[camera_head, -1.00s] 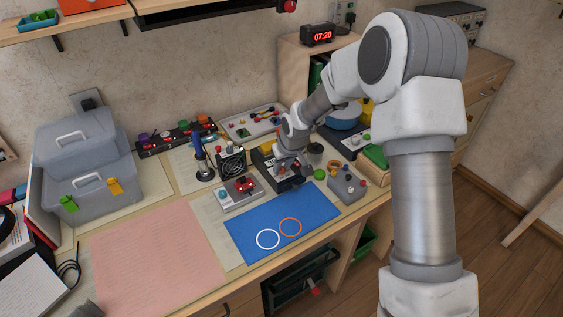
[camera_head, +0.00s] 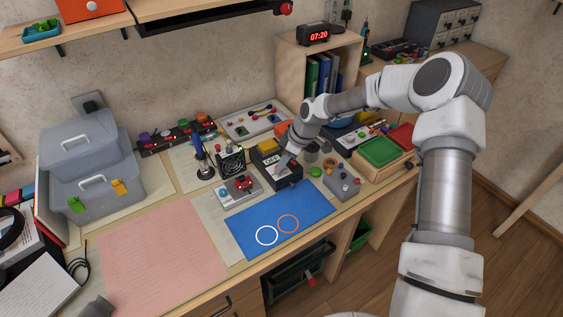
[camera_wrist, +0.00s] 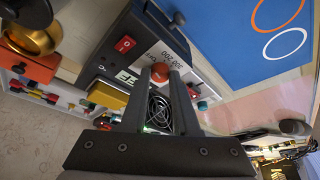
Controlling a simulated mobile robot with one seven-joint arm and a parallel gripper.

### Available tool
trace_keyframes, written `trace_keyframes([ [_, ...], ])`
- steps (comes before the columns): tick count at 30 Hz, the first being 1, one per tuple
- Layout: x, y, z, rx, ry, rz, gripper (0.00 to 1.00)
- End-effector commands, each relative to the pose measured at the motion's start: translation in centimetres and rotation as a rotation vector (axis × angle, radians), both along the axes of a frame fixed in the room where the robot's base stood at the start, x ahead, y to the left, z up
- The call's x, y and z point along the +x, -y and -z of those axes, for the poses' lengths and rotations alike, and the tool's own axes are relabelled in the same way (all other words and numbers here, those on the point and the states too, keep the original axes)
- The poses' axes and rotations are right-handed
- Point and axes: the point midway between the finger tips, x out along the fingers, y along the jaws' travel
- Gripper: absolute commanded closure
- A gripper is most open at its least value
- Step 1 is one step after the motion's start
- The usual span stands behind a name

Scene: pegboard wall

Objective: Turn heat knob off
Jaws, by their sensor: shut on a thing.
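The heat knob is an orange-red round knob (camera_wrist: 160,72) in the wrist view, on the face of a black box with white scale marks and lettering. That box, the black station (camera_head: 286,183), stands on the bench behind the blue mat in the head view. My gripper (camera_wrist: 161,76) is shut on the knob, one black finger on each side. My gripper (camera_head: 283,166) hides the knob in the head view. A red rocker switch (camera_wrist: 125,44) sits near the knob. Which way the knob points cannot be told.
The blue mat (camera_head: 255,212) with two rings lies in front. A small grey box with a red part (camera_head: 240,190) is at left, a grey button box (camera_head: 343,186) at right. A fan (camera_head: 231,161) and a blue-handled iron (camera_head: 200,150) stand close by.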

Motion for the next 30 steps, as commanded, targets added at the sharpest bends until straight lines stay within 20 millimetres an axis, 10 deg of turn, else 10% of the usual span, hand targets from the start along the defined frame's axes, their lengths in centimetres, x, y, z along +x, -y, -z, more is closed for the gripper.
trace_keyframes([
  [23, 0.04, 0.1, 0.11, -0.003, -0.002, -0.097, 1.0],
  [24, 0.04, 0.1, 0.11, -0.003, -0.002, -0.097, 0.64],
  [30, 0.06, 0.07, 0.08, -0.002, -0.001, -0.095, 0.41],
])
